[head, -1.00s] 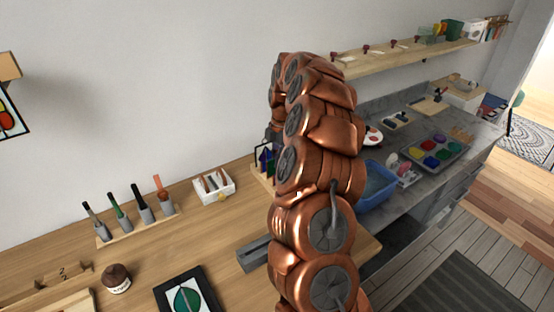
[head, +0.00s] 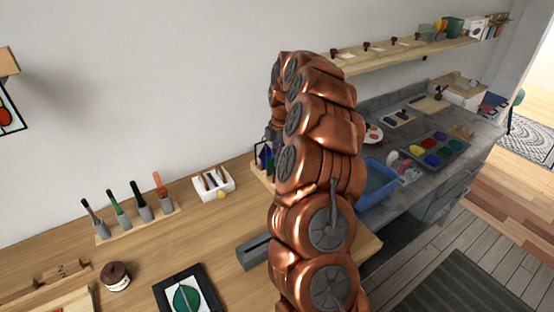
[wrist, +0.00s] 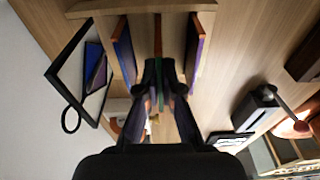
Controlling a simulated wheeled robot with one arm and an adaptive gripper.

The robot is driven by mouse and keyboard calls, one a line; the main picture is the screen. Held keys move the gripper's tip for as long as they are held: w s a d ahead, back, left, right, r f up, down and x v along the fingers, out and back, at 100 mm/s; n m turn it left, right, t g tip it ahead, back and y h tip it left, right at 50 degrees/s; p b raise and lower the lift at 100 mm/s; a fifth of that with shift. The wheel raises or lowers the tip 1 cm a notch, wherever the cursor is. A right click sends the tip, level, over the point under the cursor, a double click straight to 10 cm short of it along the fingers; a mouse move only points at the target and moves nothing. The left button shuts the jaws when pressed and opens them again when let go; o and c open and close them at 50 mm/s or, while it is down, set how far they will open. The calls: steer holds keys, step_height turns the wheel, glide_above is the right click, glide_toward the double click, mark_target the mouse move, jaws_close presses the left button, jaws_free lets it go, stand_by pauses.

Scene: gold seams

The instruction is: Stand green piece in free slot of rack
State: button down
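In the wrist view my gripper (wrist: 160,72) is closed around a thin green piece (wrist: 160,100), seen edge-on between the fingers. The wooden rack (wrist: 140,6) lies just beyond the fingertips. A blue piece (wrist: 123,48) stands in it on the left and a purple-blue piece (wrist: 198,45) on the right, with a gap between them in front of the fingers. Whether the green piece touches the rack cannot be told. In the head view my copper arm hides the gripper and most of the rack (head: 258,176).
A dark-framed panel (wrist: 85,75) stands left of the rack in the wrist view. The head view shows a white tray (head: 214,188), a tool holder (head: 140,224), a grey block (head: 253,252) and a framed green picture (head: 188,296) on the bench. A blue basin (head: 376,186) is at right.

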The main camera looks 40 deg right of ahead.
steer(key=shift+f+b, duration=0.7)
steer(key=shift+f, duration=0.5)
stand_by(1.1)
stand_by(0.4)
steer(key=c, duration=1.2)
jaws_free()
steer(key=shift+c, duration=0.2)
steer(key=shift+o, duration=0.2)
steer(key=o, duration=0.4)
steer(key=shift+o, duration=0.2)
steer(key=shift+r, duration=0.1)
steer(key=shift+r+p, duration=0.7)
steer(key=shift+r, duration=2.75)
